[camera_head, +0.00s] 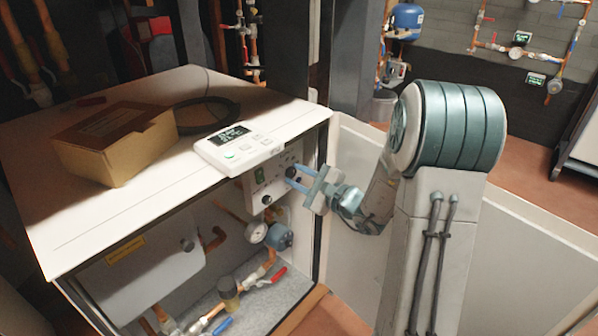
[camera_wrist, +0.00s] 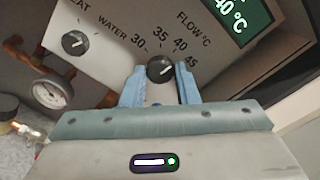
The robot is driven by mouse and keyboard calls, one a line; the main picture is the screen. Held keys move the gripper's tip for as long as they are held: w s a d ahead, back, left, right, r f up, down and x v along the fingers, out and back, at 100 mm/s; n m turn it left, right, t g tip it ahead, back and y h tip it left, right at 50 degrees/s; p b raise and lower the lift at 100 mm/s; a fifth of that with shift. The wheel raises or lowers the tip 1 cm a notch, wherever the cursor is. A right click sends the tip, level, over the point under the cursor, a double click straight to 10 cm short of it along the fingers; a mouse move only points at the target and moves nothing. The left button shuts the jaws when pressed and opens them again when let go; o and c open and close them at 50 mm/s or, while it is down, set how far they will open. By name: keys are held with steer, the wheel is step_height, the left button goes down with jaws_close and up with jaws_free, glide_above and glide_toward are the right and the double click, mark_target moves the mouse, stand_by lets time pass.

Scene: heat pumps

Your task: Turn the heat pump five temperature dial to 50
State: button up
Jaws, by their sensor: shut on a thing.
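The temperature dial is a small black knob (camera_wrist: 161,68) in the wrist view, on a white panel (camera_wrist: 110,62) marked "FLOW °C" with 30, 35, 40 and 45 around it. My gripper (camera_wrist: 160,86) has its two blue fingers on either side of this knob, shut on it. In the head view my gripper (camera_head: 298,180) reaches the panel from the right, and the knob (camera_head: 291,172) shows at its fingertips. No 50 mark shows; the scale's lower right is hidden by my gripper.
A second black knob (camera_wrist: 75,43) sits left on the panel, near "HEAT" and "WATER". A gauge (camera_head: 256,231) and pipes are below the panel. A controller (camera_head: 240,147) and cardboard box (camera_head: 117,142) rest on the cabinet top. The open door (camera_head: 350,235) stands right.

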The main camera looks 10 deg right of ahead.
steer(key=m+p, duration=0.2)
steer(key=m, duration=0.1)
steer(key=shift+r+m+p, duration=0.15)
steer(key=shift+m+p, duration=0.2)
steer(key=shift+m, duration=0.05)
steer(key=m+p, duration=0.3)
steer(key=shift+m, duration=0.3)
steer(key=m+p, duration=0.4)
steer(key=p, duration=0.1)
steer(key=shift+m+p, duration=1.2)
steer(key=shift+f, duration=0.2)
steer(key=o, duration=1)
steer(key=shift+c, duration=0.2)
steer(key=shift+d, duration=0.1)
